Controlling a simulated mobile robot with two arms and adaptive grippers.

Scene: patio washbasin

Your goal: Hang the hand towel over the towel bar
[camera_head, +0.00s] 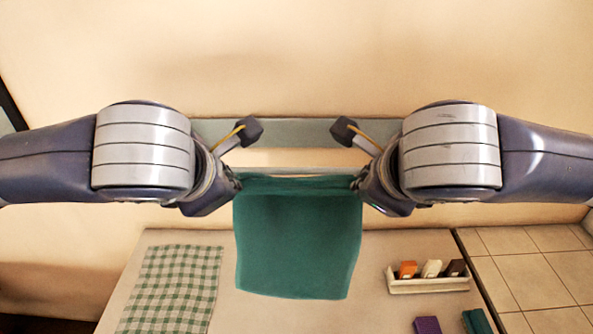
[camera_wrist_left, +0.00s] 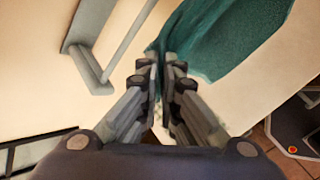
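The dark green hand towel (camera_head: 298,245) hangs spread out between my two grippers, its lower part in front of the countertop. The pale towel bar (camera_head: 295,171) runs level just above the towel's top edge in the head view. In the left wrist view the bar (camera_wrist_left: 128,38) is apart from the towel (camera_wrist_left: 225,40). My left gripper (camera_head: 238,184) is shut on the towel's top left corner; its fingers (camera_wrist_left: 161,75) pinch the cloth. My right gripper (camera_head: 357,184) is at the top right corner, which stays held up; its fingertips are mostly hidden.
A grey backing board (camera_head: 290,132) is on the wall behind the bar. On the countertop (camera_head: 200,315) lie a green checked cloth (camera_head: 175,285), a small tray (camera_head: 430,286) with three items, a purple block (camera_head: 427,325) and a green block (camera_head: 477,321). Tiles (camera_head: 530,270) are at right.

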